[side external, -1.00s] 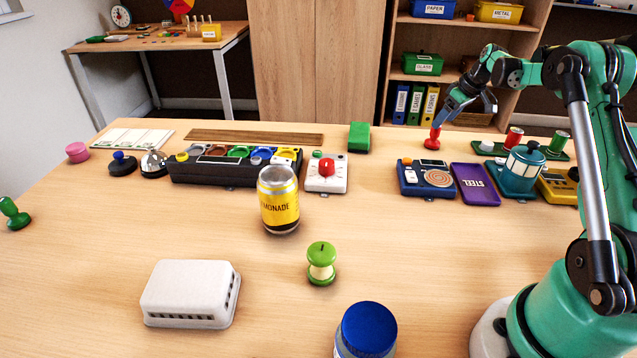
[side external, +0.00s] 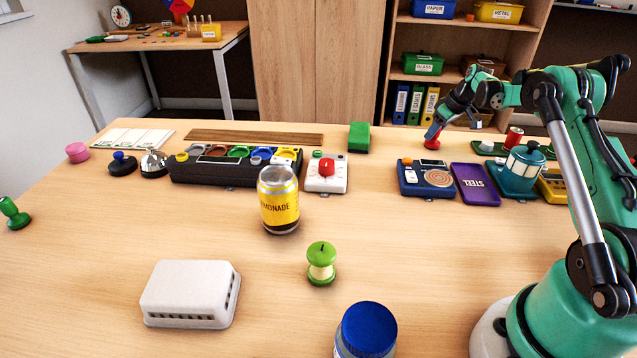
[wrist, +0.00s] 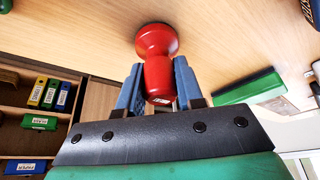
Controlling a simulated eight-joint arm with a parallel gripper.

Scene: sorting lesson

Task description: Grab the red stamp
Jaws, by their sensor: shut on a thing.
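The red stamp (wrist: 157,45) is between the two blue fingers of my gripper (wrist: 158,88) in the wrist view. The fingers are shut on its narrower handle end, and its wide round end points away from the gripper. In the side external view the red stamp (side external: 432,141) is at the back of the table, right of the green block, partly hidden by my gripper (side external: 436,127). Whether its wide end touches the table, I cannot tell.
A green block (side external: 359,137) stands left of the stamp. A blue device (side external: 426,178) and a purple STEEL plate (side external: 475,184) lie in front of it. The table centre holds a lemonade can (side external: 279,205).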

